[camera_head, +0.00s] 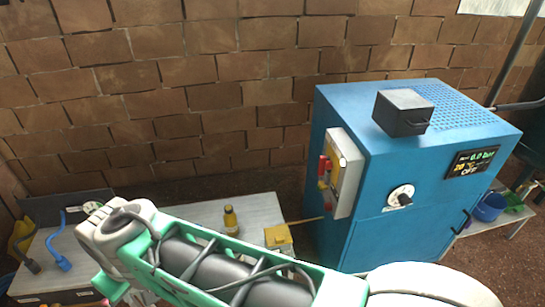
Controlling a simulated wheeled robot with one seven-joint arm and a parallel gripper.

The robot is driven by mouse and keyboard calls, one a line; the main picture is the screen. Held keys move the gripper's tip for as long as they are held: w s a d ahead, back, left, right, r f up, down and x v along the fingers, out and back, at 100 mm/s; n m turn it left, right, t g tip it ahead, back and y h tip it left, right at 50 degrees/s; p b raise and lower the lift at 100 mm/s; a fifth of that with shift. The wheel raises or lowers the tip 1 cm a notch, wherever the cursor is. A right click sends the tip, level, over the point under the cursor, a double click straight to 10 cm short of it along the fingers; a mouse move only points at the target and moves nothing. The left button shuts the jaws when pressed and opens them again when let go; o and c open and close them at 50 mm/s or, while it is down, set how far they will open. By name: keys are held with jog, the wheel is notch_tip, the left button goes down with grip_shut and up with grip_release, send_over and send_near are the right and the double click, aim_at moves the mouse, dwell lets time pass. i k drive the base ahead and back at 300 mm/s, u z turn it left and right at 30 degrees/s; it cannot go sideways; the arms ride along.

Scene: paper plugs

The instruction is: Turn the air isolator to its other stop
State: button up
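A blue machine cabinet (350,235) stands at the right. Its front face carries a black rotary knob (405,199) on a round white plate. A pale grey box (345,175) on its left side has a red part (323,168) that looks like a handle. I cannot tell for sure which of these is the air isolator, nor its exact setting. A small display (472,162) reads about 0.0 bar, 20 °C and OFF. My green and white arm crosses the bottom left, apart from the knob in the picture. I cannot make out my gripper's fingers.
A black box (403,112) sits on the cabinet top. A pale bench (190,217) left of it bears a yellow-brown bottle (231,219) and a yellow block (278,236). A blue bucket (489,207) stands right. A brick wall closes the back.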

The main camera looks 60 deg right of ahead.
aim_at(325, 164)
jog(key=z, duration=0.25)
jog(key=i, duration=1.15)
jog(key=z, duration=0.6)
